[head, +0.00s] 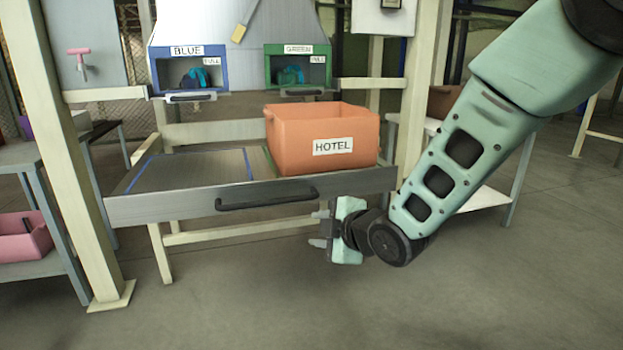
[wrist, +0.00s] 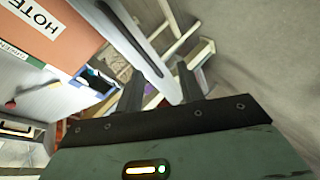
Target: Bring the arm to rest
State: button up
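My gripper (head: 322,229) is at the lower middle of the head view, in front of the pulled-out drawer and below its handle. Its two fingers point left and stand apart with nothing between them. In the wrist view the two fingertips (wrist: 159,88) are also apart and empty. My arm reaches in from the upper right of the head view. The gripper touches nothing that I can see.
An orange crate labelled HOTEL (head: 350,162) stands in the right part of the drawer (head: 160,206). The blue (head: 188,52) and green (head: 298,50) chutes hang behind it. A pink bin (head: 22,238) sits on the left shelf. The floor in front is clear.

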jog(key=s+d+r+m+g+h+p, duration=0.1)
jog(key=s+d+m+g+h, duration=0.2)
jog(key=s, duration=0.8)
jog(key=s+d+r+m+g+h+p, duration=0.15)
jog(key=s+d+m+g, duration=0.3)
jog(key=s, duration=0.55)
jog(key=s+d+r+m+g+h+p, duration=0.1)
jog(key=s+d+m+g+h, duration=0.25)
jog(key=s, duration=0.75)
notch_tip(320, 180, up, 38)
jog(key=d+m+y+p, duration=0.1)
jog(key=p, duration=3.6)
jog(key=shift+s+f+m+t+p, duration=0.25)
jog(key=shift+s+m+t+p, duration=0.05)
jog(key=shift+p, duration=0.05)
